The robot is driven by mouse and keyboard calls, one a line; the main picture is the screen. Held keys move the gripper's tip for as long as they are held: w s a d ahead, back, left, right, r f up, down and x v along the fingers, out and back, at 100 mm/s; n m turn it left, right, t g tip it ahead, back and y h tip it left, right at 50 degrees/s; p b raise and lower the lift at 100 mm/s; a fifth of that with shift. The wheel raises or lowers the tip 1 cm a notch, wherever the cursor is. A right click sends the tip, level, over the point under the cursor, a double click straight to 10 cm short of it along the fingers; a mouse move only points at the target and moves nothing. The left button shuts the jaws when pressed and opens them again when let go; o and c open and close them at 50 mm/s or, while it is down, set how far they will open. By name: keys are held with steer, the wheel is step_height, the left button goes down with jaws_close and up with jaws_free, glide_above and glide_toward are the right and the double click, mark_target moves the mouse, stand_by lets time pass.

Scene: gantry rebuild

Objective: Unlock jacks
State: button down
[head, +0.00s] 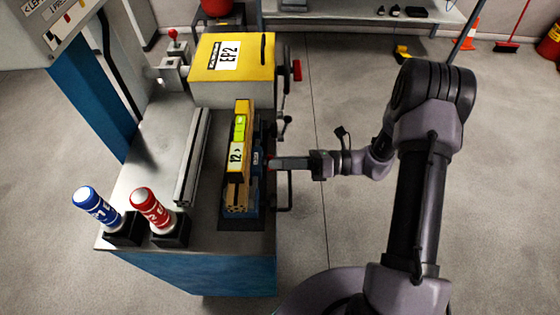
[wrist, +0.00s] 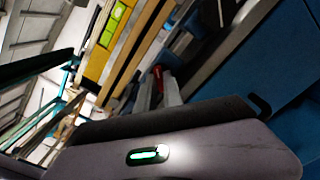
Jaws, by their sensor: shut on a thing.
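My gripper (head: 272,163) reaches in from the right to the side of a blue fixture on the bench. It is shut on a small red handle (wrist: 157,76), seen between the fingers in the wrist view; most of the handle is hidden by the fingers. The blue fixture (head: 256,185) holds an upright yellow block (head: 240,150) with a green level and a label "12". The yellow block also shows in the wrist view (wrist: 100,62), tilted by the camera angle. I cannot tell from the frames whether any jack is locked.
A yellow-topped box (head: 215,55) marked EP2 stands behind, with a red handle (head: 297,70) on its right side. A blue canister (head: 97,208) and a red canister (head: 150,208) stand in black holders at the bench's front left. A metal rail (head: 192,155) runs left of the fixture.

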steer(key=shift+n+b, duration=0.7)
steer(key=shift+n, duration=3.4)
steer(key=c, duration=1.8)
jaws_free()
steer(key=shift+o, duration=0.2)
steer(key=d+p, duration=0.3)
steer(key=d, duration=1.4)
steer(key=shift+s+d, duration=0.25)
steer(key=shift+s, duration=0.05)
